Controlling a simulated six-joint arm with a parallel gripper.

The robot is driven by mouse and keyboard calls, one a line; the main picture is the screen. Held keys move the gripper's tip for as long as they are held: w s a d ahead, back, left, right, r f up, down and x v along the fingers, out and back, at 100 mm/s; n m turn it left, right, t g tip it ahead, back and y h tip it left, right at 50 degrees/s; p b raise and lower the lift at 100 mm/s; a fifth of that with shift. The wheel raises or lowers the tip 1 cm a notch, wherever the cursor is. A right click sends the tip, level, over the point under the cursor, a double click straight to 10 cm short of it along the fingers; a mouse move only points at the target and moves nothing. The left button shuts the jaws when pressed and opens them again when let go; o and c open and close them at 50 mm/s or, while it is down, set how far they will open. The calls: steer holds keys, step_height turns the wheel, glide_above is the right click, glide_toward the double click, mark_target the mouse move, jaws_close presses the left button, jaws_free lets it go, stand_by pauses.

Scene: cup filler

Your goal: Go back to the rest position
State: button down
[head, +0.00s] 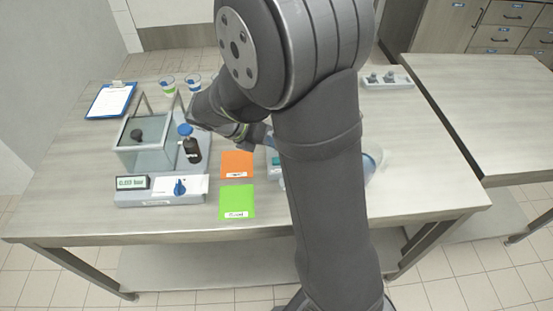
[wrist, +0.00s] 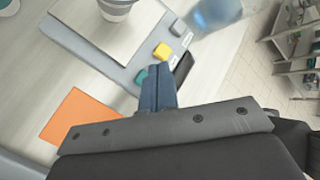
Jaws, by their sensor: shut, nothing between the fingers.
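My gripper (head: 262,135) is over the middle of the table in the head view, partly hidden by my own arm. In the wrist view its blue fingers (wrist: 158,80) are together, with nothing between them. Beyond the fingers in the wrist view is a grey filler device (wrist: 85,40) with a yellow button (wrist: 162,52), a teal button and a black part. A cup (wrist: 116,8) stands on its plate, cut off by the top edge. In the head view most of the device is behind my arm.
An orange mat (head: 237,165) and a green mat (head: 237,201) lie left of my arm. Cups (head: 168,87), a clipboard (head: 111,101) and a white tray (head: 400,82) are at the back. A translucent blue vessel (head: 371,164) is at right.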

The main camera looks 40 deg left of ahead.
steer(key=shift+r, duration=0.9)
steer(key=shift+f, duration=0.1)
step_height(320, 180, up, 4)
steer(key=shift+r, duration=0.1)
